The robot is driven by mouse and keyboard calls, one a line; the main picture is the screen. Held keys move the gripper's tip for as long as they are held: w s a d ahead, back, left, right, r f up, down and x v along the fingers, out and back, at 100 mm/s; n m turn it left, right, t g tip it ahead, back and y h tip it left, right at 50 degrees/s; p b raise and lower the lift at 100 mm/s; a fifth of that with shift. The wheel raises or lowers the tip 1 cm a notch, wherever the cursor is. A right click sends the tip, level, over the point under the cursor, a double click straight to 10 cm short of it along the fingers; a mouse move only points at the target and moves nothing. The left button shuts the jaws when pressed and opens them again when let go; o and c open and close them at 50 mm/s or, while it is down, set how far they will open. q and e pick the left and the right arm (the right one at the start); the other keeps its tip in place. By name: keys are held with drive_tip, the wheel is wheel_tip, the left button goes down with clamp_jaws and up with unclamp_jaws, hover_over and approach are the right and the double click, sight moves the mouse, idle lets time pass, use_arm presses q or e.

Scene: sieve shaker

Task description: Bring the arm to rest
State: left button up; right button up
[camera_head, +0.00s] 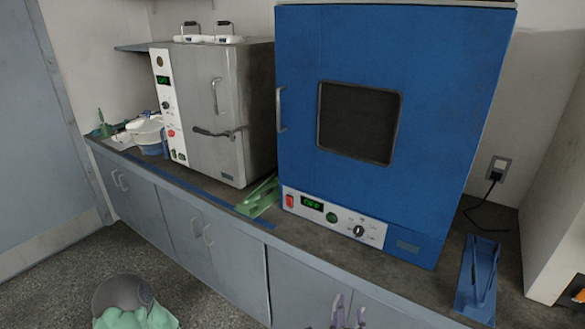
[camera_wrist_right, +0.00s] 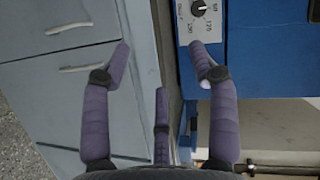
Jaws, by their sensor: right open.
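My right gripper (camera_head: 347,312) shows at the bottom edge of the head view, in front of the grey lower cabinets (camera_head: 240,250). Only the tips of its purple fingers are visible there. In the right wrist view the same gripper (camera_wrist_right: 161,52) has its fingers spread wide with nothing between them. The cabinet fronts and the worktop edge lie beyond the fingers. My left gripper is not visible.
A blue oven (camera_head: 440,110) and a grey oven (camera_head: 258,110) stand on the worktop (camera_head: 400,272). A green holder (camera_head: 260,197) sits between them, and a blue holder (camera_head: 478,280) is at the right. White bowls (camera_head: 145,130) are at the far left.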

wheel_tip(320, 180, down, 8)
drive_tip(key=s+a+n+g+y+p, duration=0.1)
drive_tip(key=n+g+y+p, duration=0.15)
drive_tip(key=n+g, duration=0.2)
use_arm(q)
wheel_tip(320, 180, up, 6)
drive_tip(key=p, duration=0.3)
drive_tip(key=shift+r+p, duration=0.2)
drive_tip(key=shift+p, duration=0.2)
use_arm(e)
drive_tip(key=s+a+f+n+g+y, duration=0.1)
drive_tip(key=s+f+n+g+y, duration=0.1)
drive_tip(key=s+f+n+g, duration=0.2)
drive_tip(key=s+a+f+n+g+y, duration=0.2)
drive_tip(key=s+f+n+g, duration=0.3)
drive_tip(key=s+f, duration=0.5)
drive_tip(key=s+g, duration=0.2)
drive_tip(key=s, duration=0.3)
drive_tip(key=shift+f, duration=0.3)
